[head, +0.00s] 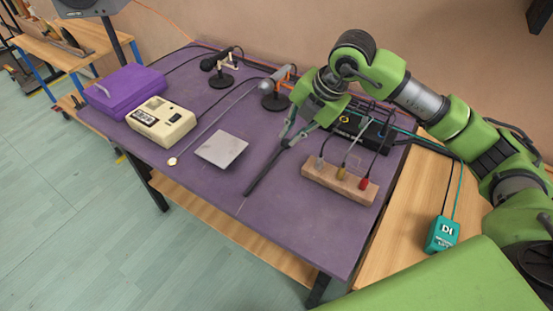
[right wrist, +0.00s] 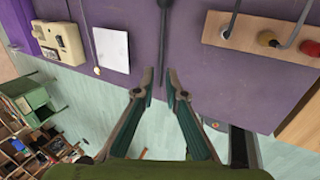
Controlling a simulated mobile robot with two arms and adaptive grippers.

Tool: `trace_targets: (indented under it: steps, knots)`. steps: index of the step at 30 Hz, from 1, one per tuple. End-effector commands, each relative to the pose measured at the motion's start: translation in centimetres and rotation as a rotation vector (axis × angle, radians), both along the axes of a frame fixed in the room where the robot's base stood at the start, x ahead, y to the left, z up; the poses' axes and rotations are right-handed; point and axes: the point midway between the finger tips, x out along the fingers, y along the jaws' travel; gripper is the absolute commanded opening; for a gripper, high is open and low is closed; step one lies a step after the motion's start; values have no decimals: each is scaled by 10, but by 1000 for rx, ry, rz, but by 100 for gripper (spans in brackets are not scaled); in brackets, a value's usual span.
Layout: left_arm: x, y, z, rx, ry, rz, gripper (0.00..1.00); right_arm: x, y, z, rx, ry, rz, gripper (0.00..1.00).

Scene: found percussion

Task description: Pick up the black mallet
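The black mallet (head: 262,177) lies on the purple table as a long dark stick, between a pale square plate and a wooden block. In the right wrist view the mallet (right wrist: 163,35) runs from the top edge down towards my fingers; its rounded, thicker part is at the top. My right gripper (head: 288,141) is over one end of the mallet in the head view. In the right wrist view my right gripper (right wrist: 158,82) is open, with the stick in line with the gap between its fingertips. Whether it touches cannot be told. My left gripper is not in view.
The purple table (head: 200,205) also holds a purple case (head: 124,91), a cream device (head: 161,121), the pale square plate (head: 221,149), microphones on stands (head: 222,68) and a black box with cables (head: 362,128). The wooden block (head: 338,184) with coloured pieces stands close right of the mallet.

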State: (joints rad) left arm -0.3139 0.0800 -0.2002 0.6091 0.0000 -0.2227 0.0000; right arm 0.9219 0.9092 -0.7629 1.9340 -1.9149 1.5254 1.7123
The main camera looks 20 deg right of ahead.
Motion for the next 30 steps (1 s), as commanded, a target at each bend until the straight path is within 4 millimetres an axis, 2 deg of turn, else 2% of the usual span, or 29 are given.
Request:
trace_targets:
  steps: [1, 4, 8, 13, 18, 26, 30]
  knots:
    - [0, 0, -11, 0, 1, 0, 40, 0, 0, -11, 0, 0, 0, 12]
    - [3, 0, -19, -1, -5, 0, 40, 0, 0, -19, 0, 0, 0, 12]
    - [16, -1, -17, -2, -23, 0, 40, 3, 3, -29, 2, 4, 1, 12]
    - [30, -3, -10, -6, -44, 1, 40, 13, 12, -57, 2, 5, 1, 12]
    - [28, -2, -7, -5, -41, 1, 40, 23, 19, -84, 2, 3, -1, 12]
    - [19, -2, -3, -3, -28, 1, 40, 30, 25, -102, 1, 2, 1, 12]
    - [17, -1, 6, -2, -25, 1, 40, 35, 33, -120, 1, 3, 1, 12]
